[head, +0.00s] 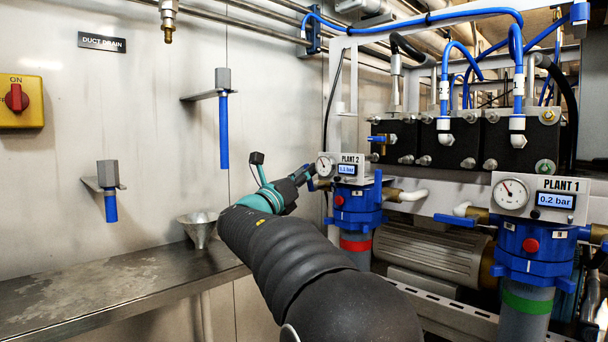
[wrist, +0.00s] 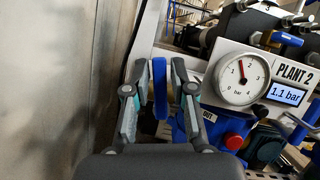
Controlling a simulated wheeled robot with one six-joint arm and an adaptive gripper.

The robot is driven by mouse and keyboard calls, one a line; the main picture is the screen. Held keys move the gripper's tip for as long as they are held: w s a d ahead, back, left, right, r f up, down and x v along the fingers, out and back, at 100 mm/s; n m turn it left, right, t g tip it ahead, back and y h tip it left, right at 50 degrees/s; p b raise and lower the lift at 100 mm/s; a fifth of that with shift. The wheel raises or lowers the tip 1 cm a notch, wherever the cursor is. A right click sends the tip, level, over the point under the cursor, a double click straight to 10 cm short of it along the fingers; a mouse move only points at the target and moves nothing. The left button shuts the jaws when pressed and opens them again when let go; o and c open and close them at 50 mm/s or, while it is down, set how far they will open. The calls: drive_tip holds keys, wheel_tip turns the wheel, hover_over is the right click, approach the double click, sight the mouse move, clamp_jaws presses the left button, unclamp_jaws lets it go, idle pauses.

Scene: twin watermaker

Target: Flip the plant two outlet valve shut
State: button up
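The plant two unit carries a PLANT 2 panel (head: 350,168) with a dial gauge and a display reading 1.1 bar, above a blue housing (head: 358,212). The panel (wrist: 290,72) and its gauge (wrist: 241,80) also show in the wrist view. A blue valve lever (wrist: 159,88) stands upright in the wrist view, left of the gauge. In the head view my gripper (head: 305,176) is just left of the panel, and the lever is mostly hidden there.
The plant one unit, with its PLANT 1 panel (head: 540,197) reading 0.2 bar, stands to the right. Blue hoses and pipes run overhead.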

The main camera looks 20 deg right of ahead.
clamp_jaws()
drive_tip(key=m+g, duration=0.1)
drive_tip(key=m, duration=0.1)
drive_tip(key=s+m+g+h+b, duration=0.1)
drive_tip(key=m, duration=0.2)
drive_tip(key=shift+d+r, duration=0.1)
drive_tip(key=shift+d, duration=0.1)
drive_tip(key=o, duration=0.5)
unclamp_jaws()
drive_tip(key=shift+g, duration=0.3)
